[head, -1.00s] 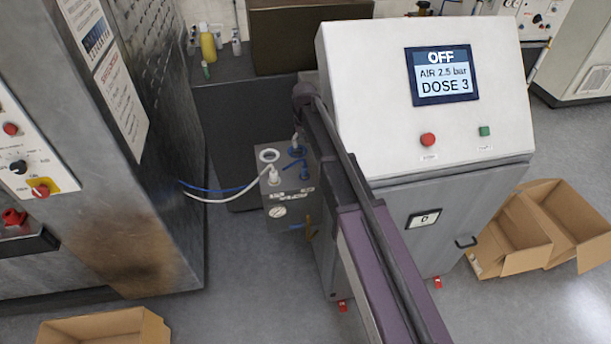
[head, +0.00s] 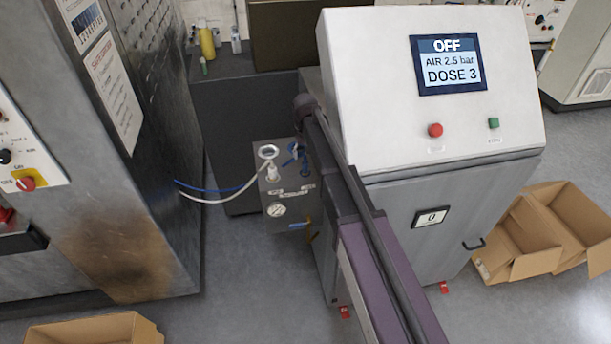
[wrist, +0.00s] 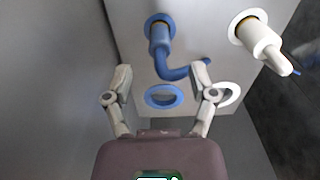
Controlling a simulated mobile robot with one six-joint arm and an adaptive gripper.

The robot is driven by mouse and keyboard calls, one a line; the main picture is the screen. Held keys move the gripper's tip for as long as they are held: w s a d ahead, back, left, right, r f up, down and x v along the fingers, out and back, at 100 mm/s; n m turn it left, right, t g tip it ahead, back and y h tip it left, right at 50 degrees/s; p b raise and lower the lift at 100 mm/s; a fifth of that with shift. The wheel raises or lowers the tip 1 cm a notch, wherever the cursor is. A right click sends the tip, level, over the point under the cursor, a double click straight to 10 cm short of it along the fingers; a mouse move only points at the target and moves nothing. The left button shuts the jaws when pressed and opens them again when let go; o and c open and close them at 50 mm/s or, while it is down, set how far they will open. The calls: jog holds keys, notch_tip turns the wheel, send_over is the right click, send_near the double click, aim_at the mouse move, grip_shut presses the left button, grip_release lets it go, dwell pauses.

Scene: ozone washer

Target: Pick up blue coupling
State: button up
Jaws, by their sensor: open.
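The blue coupling (wrist: 158,38) stands in a blue ring at the top of the wrist view, with a bent blue hose coming from it. My gripper (wrist: 160,70) is open in the wrist view. Its two fingers are apart on either side of the hose bend, and the coupling body lies beyond the fingertips. No contact is clear. In the head view, blue parts (head: 292,160) show on top of the grey box (head: 290,225), small and partly hidden by my arm. The fingers cannot be made out there.
An empty blue ring (wrist: 163,96) and a white ring (wrist: 230,93) lie nearer my gripper. A white coupling (wrist: 258,40) stands right of the blue one. The white control cabinet (head: 390,90) is right of the box. Cardboard boxes (head: 530,235) lie on the floor.

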aim_at(305, 162)
jog(key=shift+f, duration=0.45)
jog(key=shift+b, duration=0.3)
jog(key=shift+s+f+b, duration=0.15)
jog(key=shift+f+b, duration=2.4)
jog(key=shift+f, duration=0.05)
grip_shut()
